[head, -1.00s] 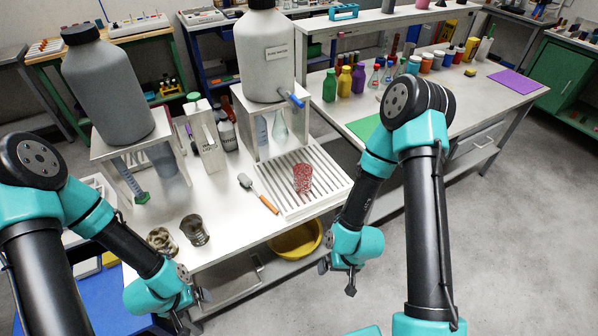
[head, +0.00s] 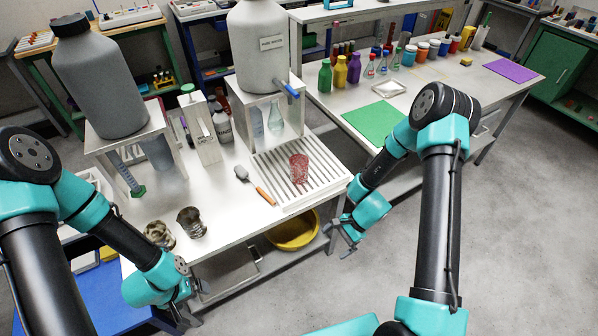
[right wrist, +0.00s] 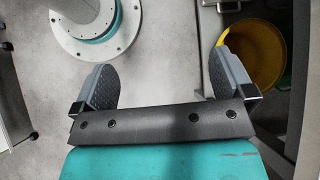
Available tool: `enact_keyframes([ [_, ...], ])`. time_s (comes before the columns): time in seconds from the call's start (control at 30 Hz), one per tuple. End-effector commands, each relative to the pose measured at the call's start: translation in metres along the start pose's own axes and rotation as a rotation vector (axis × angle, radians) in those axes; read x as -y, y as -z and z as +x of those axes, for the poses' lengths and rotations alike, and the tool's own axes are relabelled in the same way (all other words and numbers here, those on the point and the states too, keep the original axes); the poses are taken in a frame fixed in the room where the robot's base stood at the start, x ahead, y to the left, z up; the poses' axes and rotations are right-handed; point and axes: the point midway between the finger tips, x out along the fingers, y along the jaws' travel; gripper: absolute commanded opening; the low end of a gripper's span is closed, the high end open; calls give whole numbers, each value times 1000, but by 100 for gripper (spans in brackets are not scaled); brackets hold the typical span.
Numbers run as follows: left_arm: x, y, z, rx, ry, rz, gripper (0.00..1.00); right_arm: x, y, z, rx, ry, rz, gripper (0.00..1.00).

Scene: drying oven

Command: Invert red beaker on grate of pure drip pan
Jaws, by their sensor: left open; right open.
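The red beaker (head: 299,167) stands on the slatted grate of the white drip pan (head: 325,194), below the large bottle labelled as pure water (head: 262,50). I cannot tell for certain which end of the beaker is up. My right gripper (head: 345,246) is open and empty, off the table's right front edge and lower than the pan. Its two fingers stand wide apart in the right wrist view (right wrist: 160,85), with only floor between them. My left gripper (head: 195,305) is at the bottom, off the front edge, partly hidden by its wrist.
A brush with an orange handle (head: 264,194) lies left of the pan. Two metallic cups, one of them upright (head: 191,222), stand at the front left. A yellow basin (head: 294,232) sits on the shelf below. A green mat (head: 370,122) lies on the side table.

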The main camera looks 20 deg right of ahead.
Motion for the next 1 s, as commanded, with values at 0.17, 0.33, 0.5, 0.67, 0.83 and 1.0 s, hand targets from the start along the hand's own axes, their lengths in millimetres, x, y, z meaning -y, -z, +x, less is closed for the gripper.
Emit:
enact_keyframes([
  [0.17, 0, 0, 0, 0, 0, 0, 96, 53, 8, -29, 210, 203, 240, 100],
  [0.33, 0, 0, 0, 0, 0, 0, 96, 107, 18, -77, 435, 422, 385, 100],
  [0.5, 0, 0, 0, 0, 0, 0, 96, 146, 31, -133, 633, 614, 439, 100],
  [0.67, 0, 0, 0, 0, 0, 0, 96, 160, 36, -162, 725, 698, 442, 100],
  [0.83, 0, 0, 0, 0, 0, 0, 96, 161, 36, -165, 735, 706, 441, 100],
  [1.0, 0, 0, 0, 0, 0, 0, 96, 161, 36, -164, 734, 704, 440, 100],
])
